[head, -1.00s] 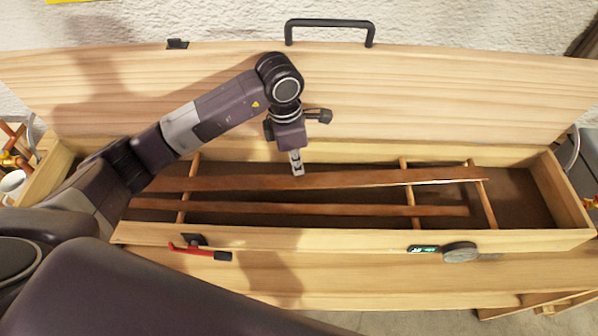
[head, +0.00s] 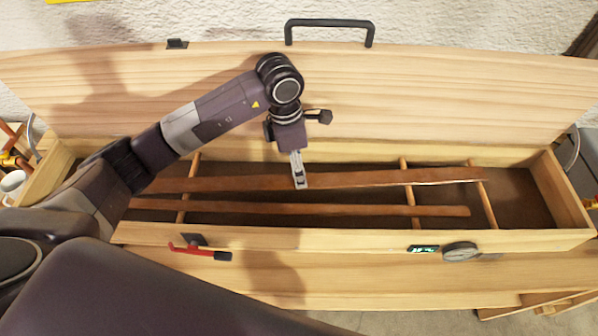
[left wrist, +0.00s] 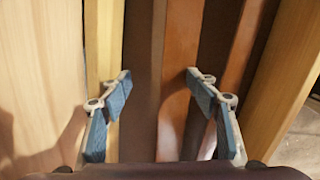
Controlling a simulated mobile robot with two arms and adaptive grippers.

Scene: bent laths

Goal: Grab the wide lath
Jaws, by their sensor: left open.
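The wide lath (head: 360,180) is a long reddish-brown strip lying lengthwise in the open wooden box, on crossbars. A narrower lath (head: 350,210) lies in front of it, about parallel. My left gripper (head: 300,184) points down at the wide lath near its middle. In the left wrist view my left gripper (left wrist: 163,88) is open, with blue-padded fingers apart on either side of the wide lath (left wrist: 179,60). Whether the pads touch it is not clear. The narrow lath (left wrist: 243,55) runs outside the right finger. My forearm hides the wide lath's left end.
The box's front wall (head: 350,239) carries a red-handled latch (head: 199,251) and a round dial (head: 460,252). Thin crossbars (head: 408,185) span the box. The raised lid (head: 450,95) with a black handle (head: 330,24) stands behind. The box's right end is empty.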

